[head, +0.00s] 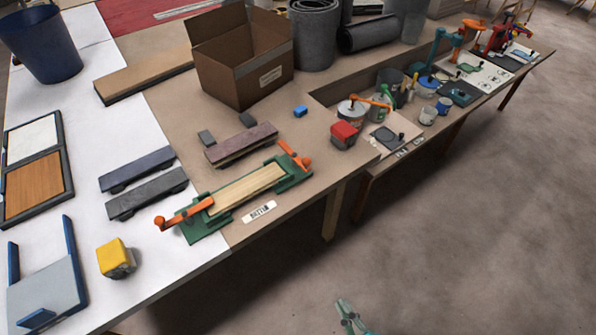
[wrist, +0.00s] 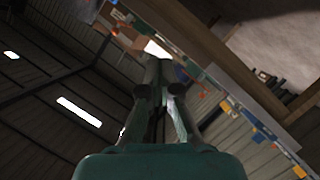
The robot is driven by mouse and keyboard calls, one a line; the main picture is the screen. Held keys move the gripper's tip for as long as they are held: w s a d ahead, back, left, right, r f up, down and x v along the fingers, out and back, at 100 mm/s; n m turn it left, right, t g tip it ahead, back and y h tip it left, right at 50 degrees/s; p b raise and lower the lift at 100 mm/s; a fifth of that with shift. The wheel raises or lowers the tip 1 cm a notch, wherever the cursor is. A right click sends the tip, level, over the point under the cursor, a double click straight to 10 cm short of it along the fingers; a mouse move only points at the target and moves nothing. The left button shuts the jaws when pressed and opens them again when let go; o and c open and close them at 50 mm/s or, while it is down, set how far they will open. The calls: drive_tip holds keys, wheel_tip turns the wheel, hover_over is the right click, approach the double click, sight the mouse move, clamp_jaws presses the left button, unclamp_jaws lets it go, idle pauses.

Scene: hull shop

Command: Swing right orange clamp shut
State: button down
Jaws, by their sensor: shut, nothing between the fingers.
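A green fixture (head: 190,228) lies on the bench with a pale wooden strip (head: 245,190) along it. The left orange clamp (head: 185,213) lies roughly in line with the strip, its inner end at the strip's left end. The right orange clamp (head: 293,155) is at the fixture's right end. Its arm is turned across the strip's line, with its far end pointing off the back side, not over the wood. My gripper (head: 343,304) is low over the floor in front of the bench, well apart from the clamps. In the wrist view my gripper (wrist: 158,95) is shut and empty.
A purplish block (head: 240,143) lies behind the fixture, and a red block (head: 344,134) stands to its right. A yellow block (head: 115,258) sits at left front. An open cardboard box (head: 240,85) stands behind. The floor (head: 480,230) in front is clear.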

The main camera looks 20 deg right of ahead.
drive_tip(key=w+a+r+n+t+h, duration=0.1)
drive_tip(key=w+n, duration=0.4)
drive_tip(key=w, duration=0.9)
drive_tip(key=w+a+r+n+t+h, duration=0.2)
drive_tip(key=w+r+n, duration=0.1)
drive_tip(key=w, duration=1.1)
drive_tip(key=shift+a+n, duration=0.4)
drive_tip(key=shift+n, duration=0.5)
drive_tip(key=shift+w, duration=0.1)
drive_tip(key=w, duration=0.6)
drive_tip(key=w+d, duration=0.1)
drive_tip(key=w, duration=0.2)
drive_tip(key=shift+w+d+r, duration=0.1)
drive_tip(key=shift+w+r, duration=0.1)
drive_tip(key=shift+w, duration=0.2)
drive_tip(key=d, duration=0.2)
drive_tip(key=shift+w+d+r, duration=0.1)
drive_tip(key=shift+d+r, duration=0.1)
drive_tip(key=shift+d, duration=0.1)
drive_tip(key=shift+w+d+r, duration=0.15)
drive_tip(key=shift+d, duration=0.5)
